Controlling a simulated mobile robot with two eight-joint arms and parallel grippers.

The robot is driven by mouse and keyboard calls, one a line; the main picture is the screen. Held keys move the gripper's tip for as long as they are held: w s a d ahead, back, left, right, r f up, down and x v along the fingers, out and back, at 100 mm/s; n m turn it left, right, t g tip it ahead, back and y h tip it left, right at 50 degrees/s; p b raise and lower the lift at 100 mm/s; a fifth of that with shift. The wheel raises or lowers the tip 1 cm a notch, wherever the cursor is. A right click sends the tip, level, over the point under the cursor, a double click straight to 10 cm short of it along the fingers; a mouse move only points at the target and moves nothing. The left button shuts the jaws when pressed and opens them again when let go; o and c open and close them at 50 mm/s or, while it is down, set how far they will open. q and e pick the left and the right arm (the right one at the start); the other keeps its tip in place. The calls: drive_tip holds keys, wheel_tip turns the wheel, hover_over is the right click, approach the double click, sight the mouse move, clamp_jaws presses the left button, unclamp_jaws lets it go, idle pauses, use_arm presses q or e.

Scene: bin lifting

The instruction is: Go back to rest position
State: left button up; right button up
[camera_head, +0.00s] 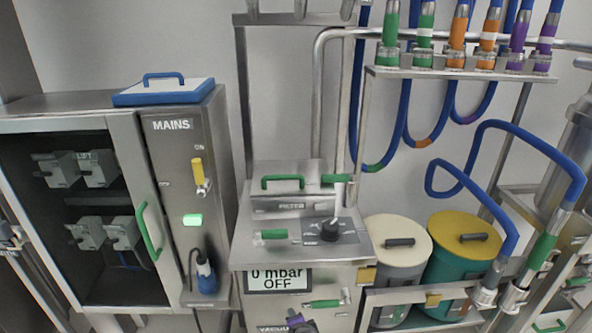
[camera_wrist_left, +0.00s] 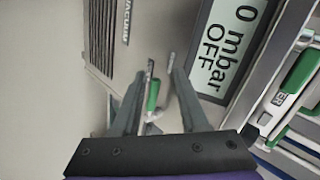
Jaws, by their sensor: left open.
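My left gripper (camera_wrist_left: 162,72) shows in the left wrist view with its two dark fingers apart. A green handle (camera_wrist_left: 153,95) with metal ends shows in the gap between the fingers; I cannot tell how far beyond them it lies. The fingers do not appear shut on it. The display reading "0 mbar OFF" (camera_wrist_left: 228,35) is just right of the fingers. In the head view a small purple and dark part (camera_head: 299,322) shows at the bottom edge by the vacuum label; I cannot tell if it is my gripper. My right gripper is in neither view.
The vacuum cabinet (camera_head: 262,257) stands in the middle, with a green handle (camera_head: 325,303) below its display. The mains cabinet (camera_head: 178,125) is at left. Two lidded bins, cream (camera_head: 397,232) and yellow (camera_head: 455,236), stand at right under blue hoses (camera_head: 483,128) and a metal rack.

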use_arm(q)
drive_tip(key=s+a+r+n+g, duration=0.3)
drive_tip(key=s+a+n, duration=0.4)
drive_tip(key=s+a, duration=0.65)
drive_tip(key=s+a+f+n+g+h, duration=0.1)
drive_tip(key=s+a+n, duration=0.15)
drive_tip(key=s, duration=0.45)
drive_tip(key=s+a+n+g+h, duration=0.1)
drive_tip(key=s+a+n, duration=0.1)
drive_tip(key=s+n, duration=0.3)
wheel_tip(320, 180, up, 15)
drive_tip(key=w+t+p, duration=0.1)
drive_tip(key=p, duration=1.2)
drive_tip(key=shift+w+m, duration=0.3)
drive_tip(key=shift+m, duration=0.15)
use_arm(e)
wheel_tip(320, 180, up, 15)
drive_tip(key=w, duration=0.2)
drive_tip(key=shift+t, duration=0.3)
use_arm(q)
drive_tip(key=shift+s+d, duration=0.1)
